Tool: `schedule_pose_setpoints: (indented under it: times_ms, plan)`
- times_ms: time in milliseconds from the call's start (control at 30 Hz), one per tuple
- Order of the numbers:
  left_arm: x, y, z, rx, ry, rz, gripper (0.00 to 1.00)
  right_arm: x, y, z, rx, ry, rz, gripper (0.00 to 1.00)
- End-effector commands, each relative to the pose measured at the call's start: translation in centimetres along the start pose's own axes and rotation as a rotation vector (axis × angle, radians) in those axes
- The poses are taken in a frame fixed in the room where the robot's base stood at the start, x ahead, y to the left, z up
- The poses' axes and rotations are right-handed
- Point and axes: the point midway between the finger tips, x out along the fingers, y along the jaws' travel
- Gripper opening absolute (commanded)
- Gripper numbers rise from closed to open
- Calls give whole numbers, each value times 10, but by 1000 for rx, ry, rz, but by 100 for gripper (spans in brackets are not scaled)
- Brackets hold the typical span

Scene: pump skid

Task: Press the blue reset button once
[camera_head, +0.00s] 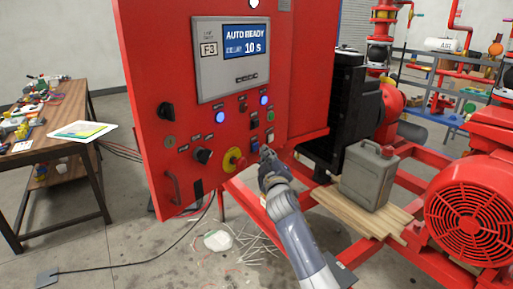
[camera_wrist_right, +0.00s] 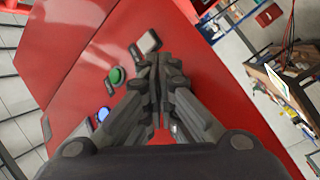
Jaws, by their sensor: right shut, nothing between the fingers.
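The red control panel (camera_head: 150,80) carries round glowing blue lights, one at the left (camera_head: 220,117) and one further right (camera_head: 264,100). A small dark blue control (camera_head: 254,144) sits lower, just above my right gripper (camera_head: 267,156); I cannot read its label. My right gripper is shut and empty, its tip close to the panel's lower right; I cannot tell whether it touches. In the wrist view the shut fingers (camera_wrist_right: 160,75) point at the panel, beside a green button (camera_wrist_right: 117,75) and a glowing blue round piece (camera_wrist_right: 102,114). My left gripper is not in view.
A yellow-and-red emergency stop (camera_head: 234,160) sits left of the gripper. A display (camera_head: 232,60) is above. A grey jerrycan (camera_head: 368,177) stands on planks at the right, near a red motor (camera_head: 465,215). A workbench (camera_head: 50,130) stands at the left.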

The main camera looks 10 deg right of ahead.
Motion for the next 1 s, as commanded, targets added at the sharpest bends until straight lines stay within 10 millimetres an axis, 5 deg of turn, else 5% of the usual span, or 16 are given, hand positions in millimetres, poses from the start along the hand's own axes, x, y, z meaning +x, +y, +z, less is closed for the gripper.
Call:
schedule_pose_setpoints:
  times_ms: [433,1000]
  plan:
    - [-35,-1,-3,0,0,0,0,-29,23,20,-1,-2,0,0]
    - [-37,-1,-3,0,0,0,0,-34,25,25,0,0,0,0]
